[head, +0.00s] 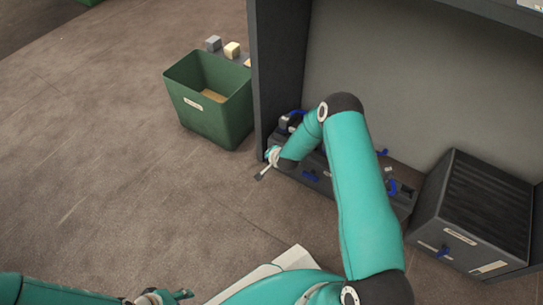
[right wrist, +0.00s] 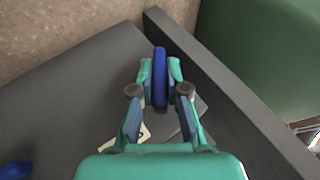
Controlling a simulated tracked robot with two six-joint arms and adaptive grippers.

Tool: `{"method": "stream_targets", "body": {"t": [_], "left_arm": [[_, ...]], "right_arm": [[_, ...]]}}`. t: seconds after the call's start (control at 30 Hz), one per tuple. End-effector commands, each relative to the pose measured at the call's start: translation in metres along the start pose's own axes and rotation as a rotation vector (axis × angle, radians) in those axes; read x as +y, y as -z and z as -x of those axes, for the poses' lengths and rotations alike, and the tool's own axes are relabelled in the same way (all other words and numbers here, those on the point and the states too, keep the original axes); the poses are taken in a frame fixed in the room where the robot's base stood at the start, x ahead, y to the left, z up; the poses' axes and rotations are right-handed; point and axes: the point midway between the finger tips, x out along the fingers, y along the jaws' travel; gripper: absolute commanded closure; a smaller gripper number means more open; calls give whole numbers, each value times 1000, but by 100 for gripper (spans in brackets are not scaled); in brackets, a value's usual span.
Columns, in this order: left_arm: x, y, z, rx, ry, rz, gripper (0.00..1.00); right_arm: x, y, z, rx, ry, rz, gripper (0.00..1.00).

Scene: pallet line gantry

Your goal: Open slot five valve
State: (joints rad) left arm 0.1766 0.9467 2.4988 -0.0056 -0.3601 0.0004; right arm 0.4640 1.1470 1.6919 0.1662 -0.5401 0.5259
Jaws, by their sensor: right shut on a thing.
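My right gripper (right wrist: 160,85) is shut on a blue valve handle (right wrist: 160,75), seen in the right wrist view. The handle stands upright between the fingertips, over a dark grey surface (right wrist: 75,85). A pale label (right wrist: 136,140) shows partly behind the fingers; I cannot read a slot number. In the head view, my right arm reaches to the left end of a dark manifold (head: 325,187) with several blue handles, such as one on its front (head: 311,176). My forearm hides part of it. My left gripper (head: 165,297) is at the bottom edge, away from the manifold; its jaw opening is unclear.
A dark gantry post (head: 268,70) rises beside the manifold's left end. A green bin (head: 212,112) stands left of the post, with small blocks (head: 232,49) behind it. A dark ribbed box (head: 480,210) with a blue handle stands at right. The floor at left is clear.

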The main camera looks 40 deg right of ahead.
Motion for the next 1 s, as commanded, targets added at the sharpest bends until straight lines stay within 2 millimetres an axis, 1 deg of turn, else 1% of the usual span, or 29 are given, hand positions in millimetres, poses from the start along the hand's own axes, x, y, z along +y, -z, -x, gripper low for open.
{"method": "stream_targets", "body": {"t": [0.03, 0.27, 0.7, 1.0], "left_arm": [[-1, 0, -2, 0, 0, 0, 60], [-1, 0, -3, 0, 0, 0, 60], [-1, 0, -3, 0, 0, 0, 60], [-1, 0, -3, 0, 0, 0, 60]], "right_arm": [[3, 0, -1, 0, 24, -11, 100], [4, 0, -1, 0, 179, -78, 100], [7, -1, -2, 1, 566, -240, 100], [8, 0, -4, 4, 781, -329, 100]]}}
